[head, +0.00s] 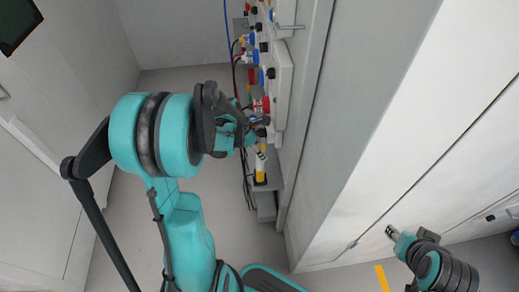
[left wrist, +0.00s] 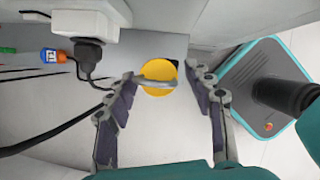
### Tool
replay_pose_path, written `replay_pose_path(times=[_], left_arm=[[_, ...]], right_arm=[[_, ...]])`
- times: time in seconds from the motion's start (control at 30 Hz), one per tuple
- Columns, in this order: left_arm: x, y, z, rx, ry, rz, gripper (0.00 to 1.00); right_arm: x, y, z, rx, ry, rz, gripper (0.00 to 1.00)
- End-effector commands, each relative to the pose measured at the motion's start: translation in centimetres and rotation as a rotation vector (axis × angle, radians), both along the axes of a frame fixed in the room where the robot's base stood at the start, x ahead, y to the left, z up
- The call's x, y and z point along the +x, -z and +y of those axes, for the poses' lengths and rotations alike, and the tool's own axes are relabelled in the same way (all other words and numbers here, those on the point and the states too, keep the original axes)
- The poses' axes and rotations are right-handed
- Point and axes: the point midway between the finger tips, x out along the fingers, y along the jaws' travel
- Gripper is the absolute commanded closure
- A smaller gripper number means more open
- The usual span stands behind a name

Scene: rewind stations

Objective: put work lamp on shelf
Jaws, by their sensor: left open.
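The work lamp (head: 260,166) is a small yellow piece with a grey-and-black top, standing on a grey ledge (head: 268,205) beside the wall sockets. In the left wrist view the lamp (left wrist: 158,82) shows as a yellow disc with a grey hook-like bar across it. My left gripper (left wrist: 162,76) is open, its two fingers spread to either side of the lamp with visible gaps. In the head view my left gripper (head: 248,130) is just above the lamp, partly hidden by my arm. My right gripper (head: 391,232) is far off at lower right, and its finger opening is unclear.
A wall panel (head: 282,75) with red and blue sockets runs beside the left gripper. Black cables (left wrist: 60,130) hang near the ledge. A tall white cabinet (head: 400,130) fills the right. Floor (head: 180,80) left of the panel is clear; a yellow strip (head: 381,278) marks the floor.

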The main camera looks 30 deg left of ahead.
Motion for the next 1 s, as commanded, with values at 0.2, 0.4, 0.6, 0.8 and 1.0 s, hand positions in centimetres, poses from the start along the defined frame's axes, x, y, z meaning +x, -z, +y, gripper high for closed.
replay_pose_path(times=[0.2, 0.4, 0.6, 0.8, 1.0], left_arm=[[-1.6, -5.1, 1.1, -0.001, -0.003, 0.001, 0.47], [-2.8, -8.4, 1.9, -0.001, -0.002, 0.0, 0.47], [-3.4, -9.9, 1.9, 0.014, 0.028, -0.007, 0.47], [-5.0, -12.6, -2.2, 0.23, 0.452, -0.117, 0.47], [-8.8, -15.6, -7.8, 0.639, 1.224, -0.28, 0.47]], right_arm=[[0.0, -2.5, 0.0, 0.0, 0.0, 0.0, 0.6], [0.0, -3.8, 0.0, 0.0, 0.0, 0.0, 0.6], [0.0, -4.2, 0.0, 0.0, 0.0, 0.0, 0.6], [0.0, -4.1, 0.0, 0.0, 0.0, 0.0, 0.6], [0.0, -4.1, 0.0, 0.0, 0.0, 0.0, 0.6]])
